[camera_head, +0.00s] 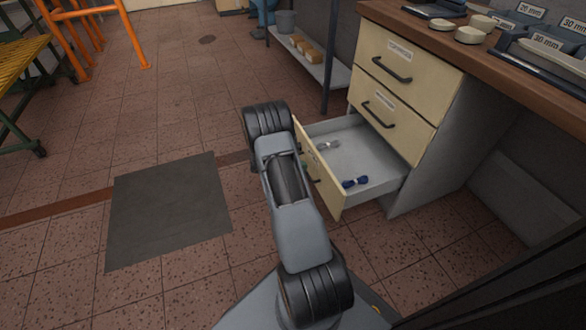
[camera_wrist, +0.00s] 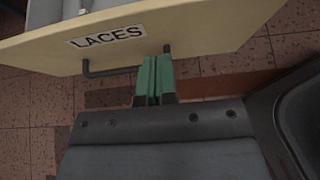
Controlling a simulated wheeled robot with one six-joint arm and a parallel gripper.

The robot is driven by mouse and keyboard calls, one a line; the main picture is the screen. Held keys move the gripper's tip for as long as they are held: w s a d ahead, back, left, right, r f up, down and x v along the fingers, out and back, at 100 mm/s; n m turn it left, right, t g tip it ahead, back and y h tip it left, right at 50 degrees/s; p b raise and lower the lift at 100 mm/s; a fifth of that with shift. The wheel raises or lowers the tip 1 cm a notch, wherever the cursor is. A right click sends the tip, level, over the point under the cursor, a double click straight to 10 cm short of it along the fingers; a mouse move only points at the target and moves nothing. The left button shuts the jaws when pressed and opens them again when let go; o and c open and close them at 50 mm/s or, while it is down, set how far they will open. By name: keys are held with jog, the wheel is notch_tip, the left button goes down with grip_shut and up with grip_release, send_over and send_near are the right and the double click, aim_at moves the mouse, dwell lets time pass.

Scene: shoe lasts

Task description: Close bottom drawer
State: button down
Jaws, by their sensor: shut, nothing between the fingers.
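The bottom drawer (camera_head: 378,185) stands pulled out of the cabinet (camera_head: 440,140), its cream front facing my arm. In the wrist view the drawer front (camera_wrist: 215,40) carries a LACES label (camera_wrist: 106,37) and a dark bar handle (camera_wrist: 108,72). My gripper (camera_wrist: 155,62) has green fingers, shut together and empty. Its tips are at the drawer front, beside the right part of the handle; I cannot tell whether they touch. In the head view my arm hides most of the gripper. A dark blue bundle (camera_head: 355,182) and a pale bundle (camera_head: 328,145) lie inside the drawer.
The two upper drawers (camera_head: 395,62) are shut. A workbench top (camera_head: 480,50) with trays and round pieces lies above. A low shelf (camera_head: 310,62) stands behind the cabinet. A dark mat (camera_head: 170,210) lies on open tiled floor to the left.

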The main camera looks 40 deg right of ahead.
aim_at(322, 165)
jog(key=b+x, duration=0.1)
jog(key=x, duration=0.1)
jog(key=r+x, duration=0.1)
jog(key=x, duration=0.2)
jog(key=shift+s+d+f+b, duration=0.1)
jog(key=shift+s+d+b, duration=0.1)
jog(key=shift+d+b, duration=0.15)
jog(key=shift+s+d, duration=0.25)
jog(key=shift+d, duration=0.45)
